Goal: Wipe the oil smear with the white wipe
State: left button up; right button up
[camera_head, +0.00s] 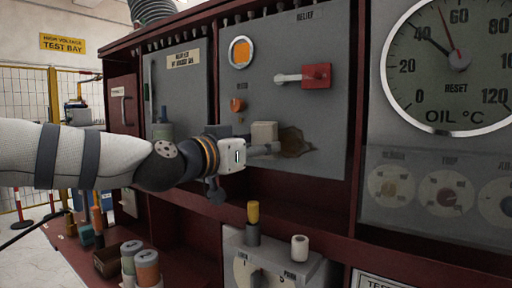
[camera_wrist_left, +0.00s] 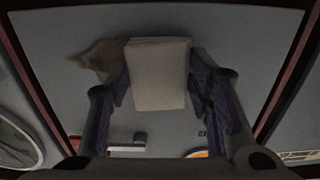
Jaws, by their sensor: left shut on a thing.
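The white wipe (camera_head: 264,132) is a pale block held between the fingers of my left gripper (camera_head: 260,143), in front of the grey relief panel. In the left wrist view the wipe (camera_wrist_left: 158,75) sits between both fingers, which close on its sides. The brown oil smear (camera_head: 295,142) is on the panel just right of the wipe in the head view. It shows as a brown patch (camera_wrist_left: 100,56) left of the wipe in the wrist view, partly hidden behind it. I cannot tell whether the wipe touches the panel. My right gripper is not in view.
A large oil gauge (camera_head: 450,65) is to the right. Below are a yellow-topped knob (camera_head: 253,212), a white cylinder (camera_head: 300,248) and a dark red ledge (camera_head: 325,213).

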pick_arm(q)
jog(key=shift+x, duration=0.8)
jog(key=shift+s, duration=0.1)
